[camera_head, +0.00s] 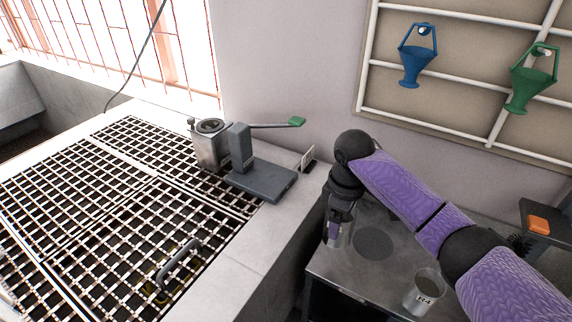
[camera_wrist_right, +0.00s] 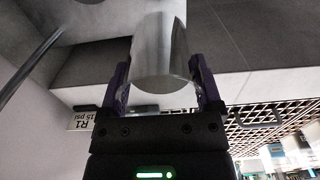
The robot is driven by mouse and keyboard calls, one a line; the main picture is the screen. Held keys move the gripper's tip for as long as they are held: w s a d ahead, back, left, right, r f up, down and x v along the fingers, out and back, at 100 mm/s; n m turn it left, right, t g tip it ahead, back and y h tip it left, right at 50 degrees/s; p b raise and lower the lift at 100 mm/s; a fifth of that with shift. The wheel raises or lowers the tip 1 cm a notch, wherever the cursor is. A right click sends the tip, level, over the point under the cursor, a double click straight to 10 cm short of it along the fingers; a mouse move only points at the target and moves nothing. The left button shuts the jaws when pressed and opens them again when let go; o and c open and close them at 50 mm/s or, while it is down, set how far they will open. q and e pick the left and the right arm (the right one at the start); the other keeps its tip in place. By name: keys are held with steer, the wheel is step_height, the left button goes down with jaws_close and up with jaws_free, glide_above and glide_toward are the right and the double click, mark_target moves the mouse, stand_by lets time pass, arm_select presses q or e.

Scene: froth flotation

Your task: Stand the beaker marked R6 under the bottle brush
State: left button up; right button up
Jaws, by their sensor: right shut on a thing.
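My right gripper (camera_head: 340,205) points down and is shut on a metallic beaker (camera_head: 340,236) at the left end of the grey side table. In the right wrist view the beaker (camera_wrist_right: 160,55) sits between the two purple fingers of the gripper (camera_wrist_right: 162,85); no mark on it can be read. I cannot tell whether its base touches the table. The dark bristles of the bottle brush (camera_head: 519,244) show at the right, partly behind my right arm. My left gripper is not in view.
A beaker marked R4 (camera_head: 424,292) stands near the table's front edge. A dark round patch (camera_head: 374,243) lies on the grey table (camera_head: 345,268). A dark stand with an orange block (camera_head: 538,224) is at the right. A metal device (camera_head: 210,145) stands by the grating.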

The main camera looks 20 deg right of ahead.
steer(key=s+a+r+m, duration=0.8)
steer(key=a, duration=0.2)
steer(key=shift+a+r, duration=0.15)
steer(key=shift+a, duration=0.2)
